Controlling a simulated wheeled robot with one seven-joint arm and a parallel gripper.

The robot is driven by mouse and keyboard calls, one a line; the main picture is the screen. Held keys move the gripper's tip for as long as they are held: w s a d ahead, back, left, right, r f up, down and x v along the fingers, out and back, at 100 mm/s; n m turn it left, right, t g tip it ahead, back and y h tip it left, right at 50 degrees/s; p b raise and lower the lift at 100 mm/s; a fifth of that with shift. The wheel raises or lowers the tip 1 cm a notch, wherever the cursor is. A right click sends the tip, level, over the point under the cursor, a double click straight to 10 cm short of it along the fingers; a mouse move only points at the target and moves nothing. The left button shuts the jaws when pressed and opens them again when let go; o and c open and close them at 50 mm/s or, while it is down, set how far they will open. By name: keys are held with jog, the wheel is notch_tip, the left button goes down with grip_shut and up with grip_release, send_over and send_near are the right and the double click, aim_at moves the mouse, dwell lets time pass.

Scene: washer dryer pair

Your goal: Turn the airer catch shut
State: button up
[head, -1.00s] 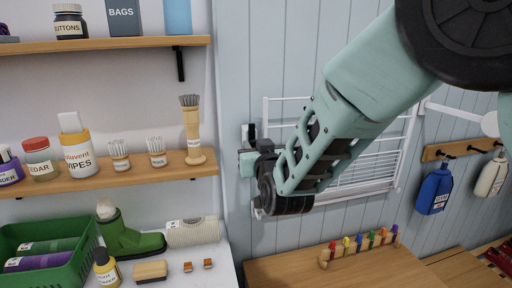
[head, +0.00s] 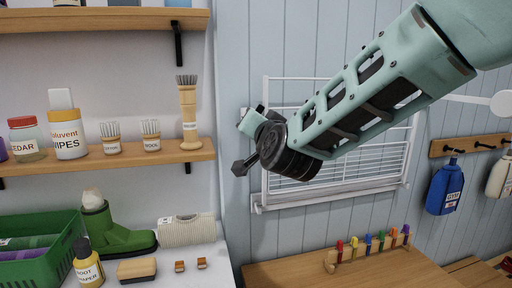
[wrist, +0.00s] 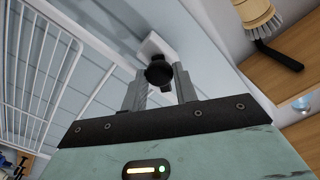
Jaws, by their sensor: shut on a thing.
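The airer (head: 335,175) is a white wire rack on the blue panelled wall, behind my arm in the head view. It also shows at the left of the wrist view (wrist: 38,75). The airer catch (wrist: 160,72) has a dark knob on a pale mount in the wrist view. My gripper (wrist: 159,88) has its two grey fingers on either side of the knob and is shut on it. In the head view my gripper (head: 252,123) is at the airer's upper left corner, its mint body tilted. It hides most of the catch and the fingertips.
Left of the gripper, a wooden shelf (head: 110,160) holds jars and brushes, including an upright brush (head: 188,115). Below are a green boot (head: 115,232) and a crate (head: 62,250). A wooden worktop (head: 330,272) with coloured pegs lies below the airer.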

jog(key=m+b, duration=0.5)
jog(key=b, duration=0.1)
jog(key=m+b, duration=0.6)
jog(key=shift+d+f+b, duration=0.1)
jog(key=shift+f+b, duration=0.1)
jog(key=shift+b, duration=0.15)
jog(key=o, duration=0.9)
jog(key=shift+o, duration=0.2)
jog(key=b+v, duration=0.1)
jog(key=v, duration=1.6)
jog(key=shift+s+b, duration=0.2)
jog(key=shift+b, duration=0.2)
